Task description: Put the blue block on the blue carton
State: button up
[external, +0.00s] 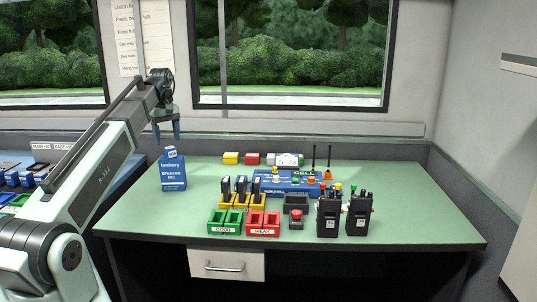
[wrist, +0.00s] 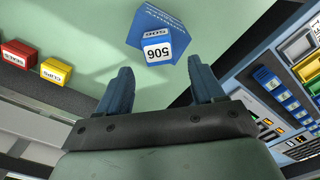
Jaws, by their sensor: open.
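The blue carton (external: 173,178) stands upright at the left of the green table, white lettering on its front. The blue block (external: 170,153), with a white label, appears to rest on the carton's top. In the wrist view, the block (wrist: 157,47) shows its white face marked 506, and the carton (wrist: 165,18) shows behind it. My gripper (external: 167,136) is open and empty just above the block, fingers pointing down. In the wrist view, the open fingertips (wrist: 161,72) are apart, with the block beyond them and not held.
Yellow (external: 231,158) and red (external: 252,159) boxes stand at the back. A blue device (external: 285,181), green trays (external: 224,228), red trays (external: 262,230) and two black radios (external: 343,216) fill the middle. The right of the table is clear. A blue bench (external: 40,175) lies left.

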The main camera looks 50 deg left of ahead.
notch_tip(320, 180, up, 8)
dwell(0.4)
jog(key=shift+f, duration=0.15)
